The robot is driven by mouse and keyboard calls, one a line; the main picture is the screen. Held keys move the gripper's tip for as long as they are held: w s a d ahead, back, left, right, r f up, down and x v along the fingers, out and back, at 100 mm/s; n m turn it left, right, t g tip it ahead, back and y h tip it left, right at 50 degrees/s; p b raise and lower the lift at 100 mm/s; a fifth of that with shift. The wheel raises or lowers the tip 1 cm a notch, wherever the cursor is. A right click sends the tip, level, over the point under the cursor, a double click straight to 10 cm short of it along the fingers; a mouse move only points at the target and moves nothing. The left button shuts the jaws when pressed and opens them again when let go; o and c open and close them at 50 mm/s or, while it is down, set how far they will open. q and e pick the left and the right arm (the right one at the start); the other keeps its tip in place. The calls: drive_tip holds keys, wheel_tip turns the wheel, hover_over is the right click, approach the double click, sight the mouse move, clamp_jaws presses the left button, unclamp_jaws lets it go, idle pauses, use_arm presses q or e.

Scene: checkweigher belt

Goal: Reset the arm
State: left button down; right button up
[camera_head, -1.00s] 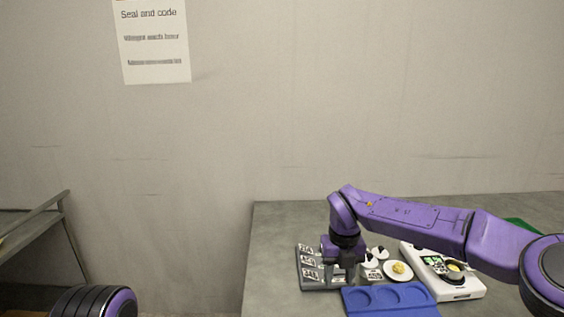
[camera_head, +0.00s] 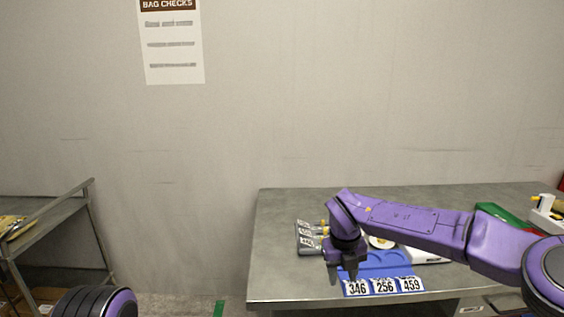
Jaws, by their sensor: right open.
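My right arm comes in from the right, and its purple and dark gripper (camera_head: 344,274) points down by the left side of the blue tray (camera_head: 395,262). It is open, and nothing shows between its fingers. I cannot tell whether it touches the tray. Several parts behind are hidden by the arm. My left gripper is out of view; only a round dark and purple part of my left arm shows at the bottom left.
The grey table (camera_head: 290,285) carries number cards (camera_head: 384,286), a grey rack (camera_head: 308,236), a partly hidden white scale (camera_head: 428,256) and a green item (camera_head: 497,212). A metal stand (camera_head: 92,232) is at the left. The table's front left is clear.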

drive_tip(key=s+d+f+n+t+h, duration=0.2)
drive_tip(key=s+d+f+n+t, duration=0.15)
drive_tip(key=f+n, duration=0.6)
drive_tip(key=s+d+f+n+t+h, duration=0.25)
drive_tip(key=s+f+n, duration=0.3)
drive_tip(key=f, duration=0.65)
drive_tip(key=s+d+f+n+g, duration=0.1)
drive_tip(key=s+d+f+n, duration=0.2)
drive_tip(key=s, duration=0.6)
drive_tip(key=s+d+f+n+g+y, duration=0.1)
drive_tip(key=s+d+f+n, duration=0.2)
drive_tip(key=s, duration=0.7)
drive_tip(key=s+d+f+n+g+y, duration=0.1)
drive_tip(key=s+d+f+n+g, duration=0.1)
drive_tip(key=s+n, duration=0.4)
drive_tip(key=s+d+f, duration=0.1)
drive_tip(key=s+f, duration=0.1)
drive_tip(key=s, duration=0.2)
drive_tip(key=shift+d+n+b, duration=0.25)
drive_tip(key=shift+n+b, duration=0.05)
